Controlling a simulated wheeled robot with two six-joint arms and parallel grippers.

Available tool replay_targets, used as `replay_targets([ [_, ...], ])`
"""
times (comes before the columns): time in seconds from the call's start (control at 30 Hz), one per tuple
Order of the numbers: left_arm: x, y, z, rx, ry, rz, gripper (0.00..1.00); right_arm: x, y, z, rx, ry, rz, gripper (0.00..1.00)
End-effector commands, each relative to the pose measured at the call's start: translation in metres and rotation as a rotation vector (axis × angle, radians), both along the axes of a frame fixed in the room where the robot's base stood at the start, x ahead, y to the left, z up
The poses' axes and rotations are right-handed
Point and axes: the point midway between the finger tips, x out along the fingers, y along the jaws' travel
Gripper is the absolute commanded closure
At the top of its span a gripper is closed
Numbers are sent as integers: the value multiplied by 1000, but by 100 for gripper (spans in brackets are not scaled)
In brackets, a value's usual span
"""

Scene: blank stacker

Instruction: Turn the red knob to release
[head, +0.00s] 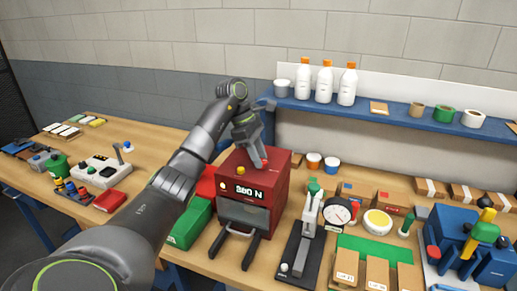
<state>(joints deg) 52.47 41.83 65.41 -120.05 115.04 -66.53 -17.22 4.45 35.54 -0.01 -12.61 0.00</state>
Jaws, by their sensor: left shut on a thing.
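A red box-shaped machine (277,182) stands on the wooden bench in the middle of the head view. Its front display (249,191) shows a number ending in "N", possibly 380. A small red knob (265,163) sits on its top, partly hidden by the fingers. My left gripper (261,157) reaches down from above and is shut on the red knob. My right gripper is not in view.
A green box (188,224) lies left of the machine. A black lever device (301,240), a dial gauge (339,212) and a blue fixture (470,255) stand to the right. A blue shelf (390,115) with white bottles runs behind.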

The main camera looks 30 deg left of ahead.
Motion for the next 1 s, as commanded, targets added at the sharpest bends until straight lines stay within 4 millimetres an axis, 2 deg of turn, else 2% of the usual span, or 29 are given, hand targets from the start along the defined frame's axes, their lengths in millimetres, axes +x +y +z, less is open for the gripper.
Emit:
replay_targets([
  [0.03,1,0,9,-1,1,-39,92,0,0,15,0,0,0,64],
  [0.1,2,0,9,-2,1,-101,92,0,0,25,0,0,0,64],
  [0.4,4,0,6,0,-4,-316,92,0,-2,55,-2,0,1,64],
  [0.7,5,0,3,3,-3,-426,92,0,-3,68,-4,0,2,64],
  [1.0,5,0,1,3,-5,-450,92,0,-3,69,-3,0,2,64],
])
